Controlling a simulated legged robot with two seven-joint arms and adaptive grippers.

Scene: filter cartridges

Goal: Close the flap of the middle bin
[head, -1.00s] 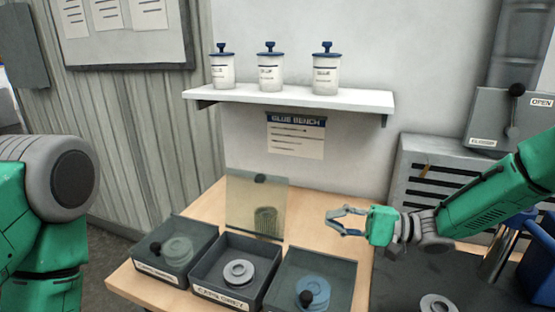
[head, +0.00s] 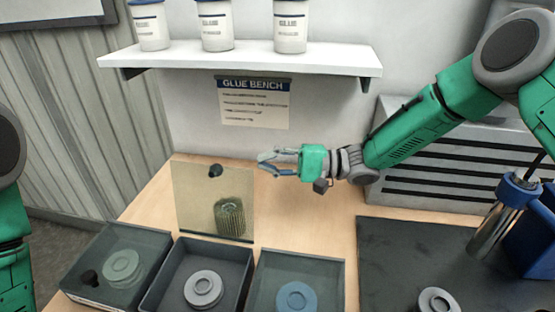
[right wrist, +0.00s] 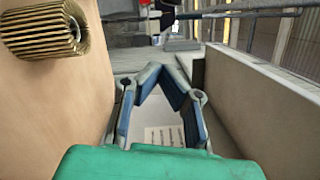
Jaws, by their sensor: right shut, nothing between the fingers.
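The middle bin (head: 233,267) is a dark open box with a grey ring-shaped cartridge (head: 203,288) inside. Its flap (head: 190,200), a see-through yellowish panel with a black knob (head: 215,171), stands upright at the bin's back edge. My right gripper (head: 262,162) is shut and empty, just right of the flap's upper edge and at about knob height; whether it is in front of or behind the flap is hard to tell. Its fingers (right wrist: 166,72) also show in the right wrist view. My left arm shows at the left edge, but its gripper is out of view.
The left bin (head: 85,245) and right bin (head: 335,275) have their see-through flaps down. A pleated filter (head: 229,217) shows through the raised flap, and in the right wrist view (right wrist: 45,30). A shelf (head: 240,58) with jars hangs above. A dark mat (head: 400,250) lies right.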

